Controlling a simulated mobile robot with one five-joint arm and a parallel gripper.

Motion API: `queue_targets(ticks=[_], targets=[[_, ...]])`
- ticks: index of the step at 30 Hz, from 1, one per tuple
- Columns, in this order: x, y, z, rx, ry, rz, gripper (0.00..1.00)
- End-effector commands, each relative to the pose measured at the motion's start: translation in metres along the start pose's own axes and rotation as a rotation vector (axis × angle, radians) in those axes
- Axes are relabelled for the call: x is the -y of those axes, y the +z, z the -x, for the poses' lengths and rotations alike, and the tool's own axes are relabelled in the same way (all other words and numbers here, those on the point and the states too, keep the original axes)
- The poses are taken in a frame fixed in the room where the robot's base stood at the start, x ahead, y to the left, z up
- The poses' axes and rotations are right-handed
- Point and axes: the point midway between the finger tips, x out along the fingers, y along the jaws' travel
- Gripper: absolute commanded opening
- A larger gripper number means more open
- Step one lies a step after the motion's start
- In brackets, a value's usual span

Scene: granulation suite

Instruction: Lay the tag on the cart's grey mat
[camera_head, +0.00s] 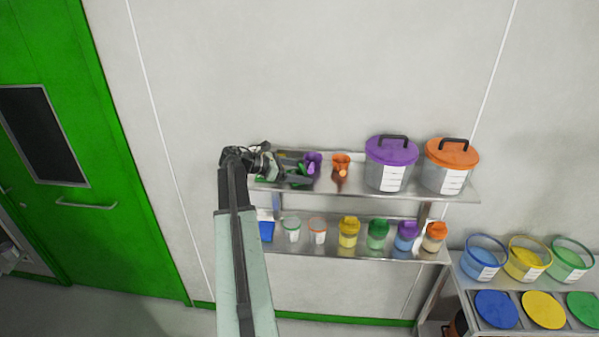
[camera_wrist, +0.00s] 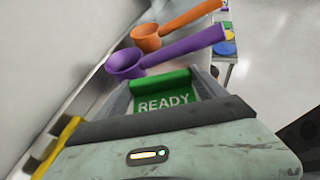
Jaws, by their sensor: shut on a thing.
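The green tag (camera_wrist: 165,103), printed READY in white, sits between the fingers of my gripper (camera_wrist: 163,90) in the wrist view. My gripper is shut on it. In the head view my gripper (camera_head: 300,178) is at the left end of the upper wall shelf, and a bit of the green tag (camera_head: 302,168) shows there. I cannot tell whether the tag touches the shelf. I cannot make out the cart or its grey mat in either view.
A purple scoop (camera_wrist: 124,64) and an orange scoop (camera_wrist: 146,36) are just beyond the tag. Purple-lidded (camera_head: 390,165) and orange-lidded (camera_head: 448,168) tubs stand right on the upper shelf (camera_head: 350,191). Several small jars fill the lower shelf (camera_head: 335,255). Buckets and lids stand lower right.

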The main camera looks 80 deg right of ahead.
Motion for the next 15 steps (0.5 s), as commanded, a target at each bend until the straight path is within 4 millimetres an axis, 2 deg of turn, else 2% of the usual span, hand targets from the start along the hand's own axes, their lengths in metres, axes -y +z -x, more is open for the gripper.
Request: queue_targets(ticks=[1,2,12,13,14,15], targets=[[-0.0106,0.0020,-0.0049,0.000,-0.002,-0.001,0.42],[-0.0055,-0.0052,-0.0101,0.000,-0.006,-0.002,0.42],[-0.0034,-0.0070,-0.0111,0.000,-0.006,-0.002,0.42],[-0.0033,-0.0053,-0.0106,0.000,-0.007,-0.002,0.89],[-0.0033,-0.0049,-0.0107,0.000,-0.007,-0.003,0.97],[-0.0033,-0.0048,-0.0108,0.000,-0.007,-0.003,1.00]])
